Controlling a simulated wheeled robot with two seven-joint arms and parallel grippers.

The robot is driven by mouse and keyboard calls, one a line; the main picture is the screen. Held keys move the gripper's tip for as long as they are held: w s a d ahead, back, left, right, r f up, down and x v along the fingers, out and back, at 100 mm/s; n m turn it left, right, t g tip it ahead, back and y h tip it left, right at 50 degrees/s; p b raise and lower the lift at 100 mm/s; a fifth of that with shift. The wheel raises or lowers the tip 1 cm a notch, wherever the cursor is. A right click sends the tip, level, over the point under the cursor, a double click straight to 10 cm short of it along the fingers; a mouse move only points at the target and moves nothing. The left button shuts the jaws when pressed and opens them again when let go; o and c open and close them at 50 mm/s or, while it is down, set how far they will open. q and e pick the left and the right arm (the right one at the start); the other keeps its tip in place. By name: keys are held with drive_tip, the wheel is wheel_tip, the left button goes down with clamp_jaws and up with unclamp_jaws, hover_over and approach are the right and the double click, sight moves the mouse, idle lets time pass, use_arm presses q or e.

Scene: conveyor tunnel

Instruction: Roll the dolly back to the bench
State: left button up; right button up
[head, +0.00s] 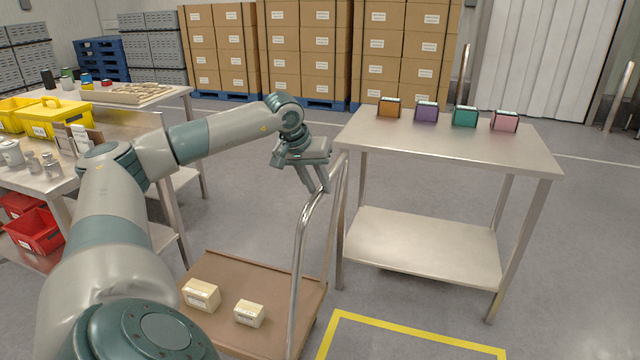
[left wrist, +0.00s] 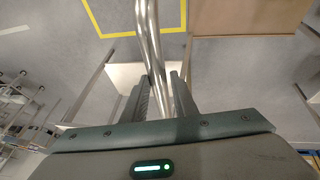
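The dolly (head: 242,278) has a flat brown deck and a tall chrome push handle (head: 300,245); it stands on the floor between two steel benches. The deck also shows in the left wrist view (left wrist: 250,17). Two small cream boxes, one (head: 202,294) and another (head: 249,313), sit on the deck. My left gripper (head: 317,188) is at the top of the handle, fingers pointing down. In the left wrist view the chrome bar passes between its fingers (left wrist: 162,95), close against both. My right gripper is not in view.
A steel bench (head: 450,145) with several small coloured boxes stands right of the handle. Another bench (head: 125,122) at left holds yellow cases and jars, with red bins (head: 35,232) below. A yellow floor outline (head: 405,340) lies front right. Stacked cartons (head: 310,50) line the back.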

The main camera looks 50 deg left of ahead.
use_arm(q)
drive_tip(key=shift+o, duration=1.1)
drive_tip(key=shift+s+a, duration=0.15)
drive_tip(key=shift+a, duration=0.1)
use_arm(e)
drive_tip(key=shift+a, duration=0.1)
use_arm(q)
drive_tip(key=shift+d, duration=0.1)
drive_tip(key=shift+r, duration=0.2)
drive_tip(key=a+v, duration=0.1)
drive_tip(key=v, duration=1.6)
drive_tip(key=shift+d, duration=0.4)
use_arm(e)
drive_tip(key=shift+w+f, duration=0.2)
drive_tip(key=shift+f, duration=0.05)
use_arm(q)
drive_tip(key=shift+s, duration=0.1)
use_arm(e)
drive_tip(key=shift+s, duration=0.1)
